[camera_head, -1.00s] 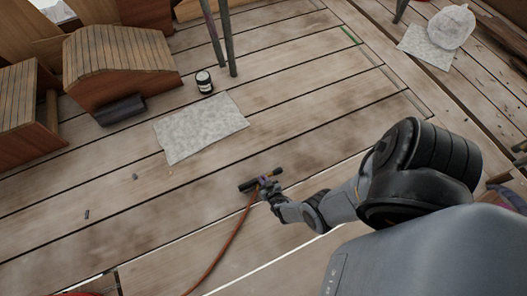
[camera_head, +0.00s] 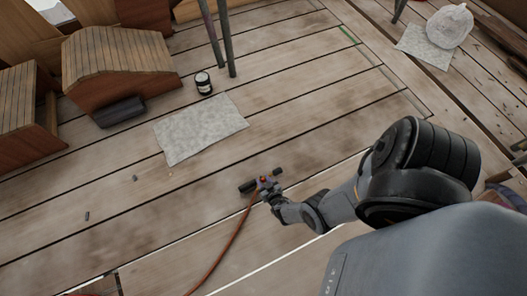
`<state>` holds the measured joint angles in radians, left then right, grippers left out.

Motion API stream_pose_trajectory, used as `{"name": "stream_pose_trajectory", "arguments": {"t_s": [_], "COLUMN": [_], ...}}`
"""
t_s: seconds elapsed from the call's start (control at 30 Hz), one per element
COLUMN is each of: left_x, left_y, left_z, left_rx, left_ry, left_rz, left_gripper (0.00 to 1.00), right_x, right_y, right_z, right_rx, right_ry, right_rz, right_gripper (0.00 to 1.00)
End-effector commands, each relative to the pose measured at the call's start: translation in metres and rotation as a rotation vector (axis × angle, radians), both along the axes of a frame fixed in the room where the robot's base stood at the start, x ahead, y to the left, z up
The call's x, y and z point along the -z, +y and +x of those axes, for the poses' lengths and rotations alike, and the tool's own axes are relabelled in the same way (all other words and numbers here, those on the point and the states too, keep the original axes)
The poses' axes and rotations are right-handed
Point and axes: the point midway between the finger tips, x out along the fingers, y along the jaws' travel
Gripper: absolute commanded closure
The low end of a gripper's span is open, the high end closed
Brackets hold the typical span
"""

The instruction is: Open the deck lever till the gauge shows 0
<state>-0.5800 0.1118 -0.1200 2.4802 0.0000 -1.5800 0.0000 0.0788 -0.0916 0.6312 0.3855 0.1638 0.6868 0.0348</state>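A small dark lever or valve fitting (camera_head: 248,187) lies on the plank deck, with an orange-red hose (camera_head: 228,246) running from it toward the lower left. My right gripper (camera_head: 266,186) is at this fitting, its fingers overlapping it. The view is too small to show whether the fingers are closed on it. A small orange-red spot shows at the fingertips. I cannot make out a gauge face or a reading. My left gripper is not in view.
A grey sheet (camera_head: 201,128) lies on the deck beyond the fitting, with a dark jar (camera_head: 203,83) behind it. Wooden shingled housings (camera_head: 118,62) stand at the upper left. A whitish bag (camera_head: 450,26) sits at the upper right. The planks around the gripper are mostly clear.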

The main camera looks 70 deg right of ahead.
Motion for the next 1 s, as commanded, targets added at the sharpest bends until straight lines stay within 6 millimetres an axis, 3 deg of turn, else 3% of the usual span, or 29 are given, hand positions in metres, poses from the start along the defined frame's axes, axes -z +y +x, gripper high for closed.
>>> {"name": "stream_pose_trajectory", "arguments": {"t_s": [0.5, 0.7, 1.0], "left_x": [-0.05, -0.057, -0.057], "left_y": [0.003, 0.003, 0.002], "left_z": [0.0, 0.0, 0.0], "left_rx": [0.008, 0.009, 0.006], "left_ry": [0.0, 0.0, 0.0], "left_rz": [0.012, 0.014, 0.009], "left_gripper": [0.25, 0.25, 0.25], "right_x": [-0.041, -0.046, -0.047], "right_y": [0.047, 0.058, 0.06], "right_z": [-0.055, -0.068, -0.071], "right_rx": [0.0, 0.0, 0.0], "right_ry": [0.004, 0.005, 0.004], "right_rz": [0.003, 0.003, 0.003], "right_gripper": [0.62, 0.62, 0.62]}}
